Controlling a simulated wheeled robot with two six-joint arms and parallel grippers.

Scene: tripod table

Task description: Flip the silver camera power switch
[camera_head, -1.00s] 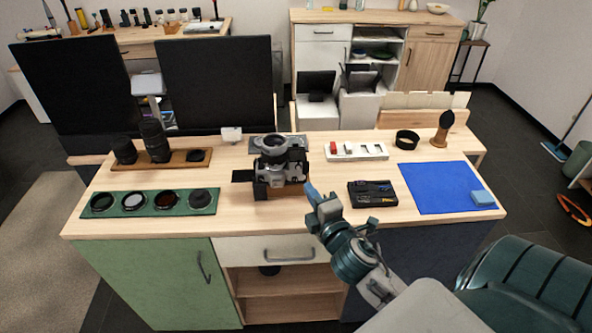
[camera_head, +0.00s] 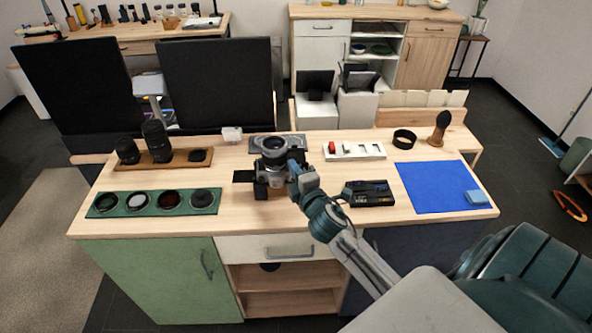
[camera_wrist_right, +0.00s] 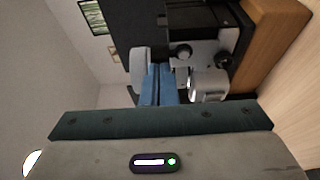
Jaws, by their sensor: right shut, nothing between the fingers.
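The silver camera (camera_head: 268,172) with black trim stands on a small wooden block near the middle of the table. My right gripper (camera_head: 293,168) is shut and empty, with its tips at the camera's right side. In the right wrist view, the blue fingertips (camera_wrist_right: 160,75) are together, close to the camera's silver and black body (camera_wrist_right: 215,45) and its dials. I cannot tell whether they touch it. The power switch is too small to make out for certain. My left gripper is not in view.
A black tool case (camera_head: 368,193) lies right of the camera, near my right arm. A blue mat (camera_head: 437,190) lies farther right. A green filter tray (camera_head: 119,207) and a wooden lens tray (camera_head: 181,163) are at left. A white parts tray (camera_head: 364,151) lies behind.

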